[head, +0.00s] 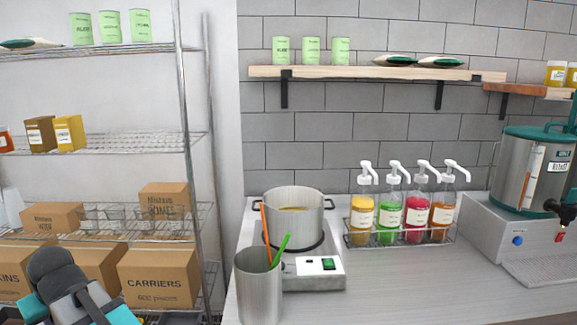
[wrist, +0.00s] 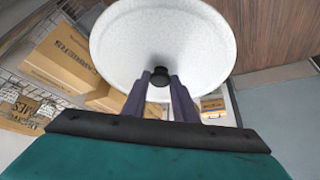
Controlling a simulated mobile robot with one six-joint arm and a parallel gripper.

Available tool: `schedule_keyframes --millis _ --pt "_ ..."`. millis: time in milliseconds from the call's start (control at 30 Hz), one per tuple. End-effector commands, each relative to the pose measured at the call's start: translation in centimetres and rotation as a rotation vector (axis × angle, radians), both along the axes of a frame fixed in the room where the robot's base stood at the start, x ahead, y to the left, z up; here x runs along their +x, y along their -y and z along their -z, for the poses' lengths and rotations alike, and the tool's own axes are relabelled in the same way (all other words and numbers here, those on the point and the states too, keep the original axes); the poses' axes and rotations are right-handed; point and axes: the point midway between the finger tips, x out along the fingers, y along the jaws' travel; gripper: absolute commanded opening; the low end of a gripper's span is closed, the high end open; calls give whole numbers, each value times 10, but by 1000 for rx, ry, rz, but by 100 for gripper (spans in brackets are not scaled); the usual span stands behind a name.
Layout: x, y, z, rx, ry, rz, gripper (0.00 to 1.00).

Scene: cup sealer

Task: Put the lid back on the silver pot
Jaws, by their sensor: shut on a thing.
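The silver pot (head: 296,222) stands upright and uncovered on a small white hot plate on the counter, with yellowish contents showing inside. My gripper (wrist: 160,83) is shut on the black knob of a round, pale, speckled lid (wrist: 165,38) in the wrist view. The lid's near face fills the upper middle of that view, and its top edge is cut off. The pot does not show in the wrist view, and the lid does not show in the head view. Part of my arm shows at the lower left of the head view, by the shelves, apart from the pot.
A metal cup (head: 259,288) with orange and green sticks stands in front of the pot. A rack of pump bottles (head: 400,237) is right of it, then a large dispenser (head: 535,170). Wire shelves with cardboard boxes (head: 158,277) are at left.

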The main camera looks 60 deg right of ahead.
Motion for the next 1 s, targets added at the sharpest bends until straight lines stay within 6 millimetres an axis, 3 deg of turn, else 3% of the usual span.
schedule_keyframes --millis 167,367,700,1000 --pt "2 5 -2 0 1 1 0" --pt "12 31 -9 1 1 9 0" --pt "31 123 -35 0 1 26 0" --pt "34 215 -62 -1 2 35 0"
